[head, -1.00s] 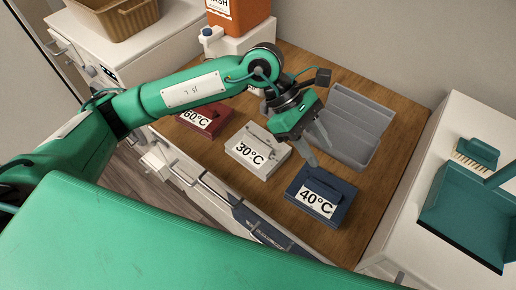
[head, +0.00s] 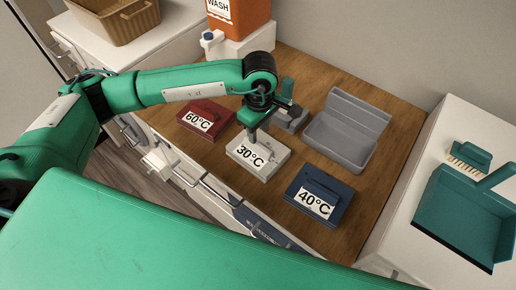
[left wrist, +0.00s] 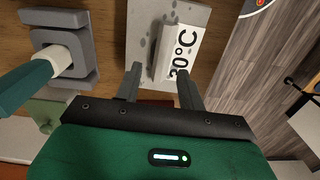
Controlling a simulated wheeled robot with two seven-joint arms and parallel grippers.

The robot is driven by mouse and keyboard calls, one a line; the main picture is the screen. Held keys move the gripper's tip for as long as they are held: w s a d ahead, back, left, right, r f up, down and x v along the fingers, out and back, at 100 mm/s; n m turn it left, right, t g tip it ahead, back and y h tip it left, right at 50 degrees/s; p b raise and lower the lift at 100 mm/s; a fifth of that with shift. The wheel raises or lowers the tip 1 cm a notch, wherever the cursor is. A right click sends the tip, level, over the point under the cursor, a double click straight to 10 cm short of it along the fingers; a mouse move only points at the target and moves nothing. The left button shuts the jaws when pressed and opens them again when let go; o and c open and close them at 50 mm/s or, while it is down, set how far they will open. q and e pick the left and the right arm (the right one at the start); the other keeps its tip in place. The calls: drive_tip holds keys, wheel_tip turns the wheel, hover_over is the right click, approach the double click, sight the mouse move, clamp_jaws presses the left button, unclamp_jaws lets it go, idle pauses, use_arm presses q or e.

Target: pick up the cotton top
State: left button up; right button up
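I see no cotton top in either view; whether one lies inside a closed box cannot be told. The pale 30°C box (head: 270,165) sits on the wooden counter with its lid on. My left gripper (head: 256,140) points down at the raised bar on that lid. In the left wrist view the two fingers (left wrist: 159,88) are apart, with the bar (left wrist: 164,52) and the 30°C label just beyond and between them. Nothing is held, and contact with the bar cannot be told. My right gripper is not in view.
The red 60°C box (head: 212,112) and blue 40°C box (head: 326,187) flank the pale one. An open grey box (head: 345,130) stands behind. A grey holder with a teal-handled tool (head: 291,116) is close to my gripper. A teal dustpan (head: 465,215) lies at right.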

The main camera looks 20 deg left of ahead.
sight(258, 144)
use_arm(q)
drive_tip(key=f+p, duration=0.1)
drive_tip(key=f, duration=0.1)
drive_tip(key=f+p, duration=0.2)
drive_tip(key=shift+s+a+f, duration=0.1)
drive_tip(key=shift+s+f, duration=0.1)
drive_tip(key=shift+f, duration=0.6)
drive_tip(key=shift+c, duration=0.2)
clamp_jaws()
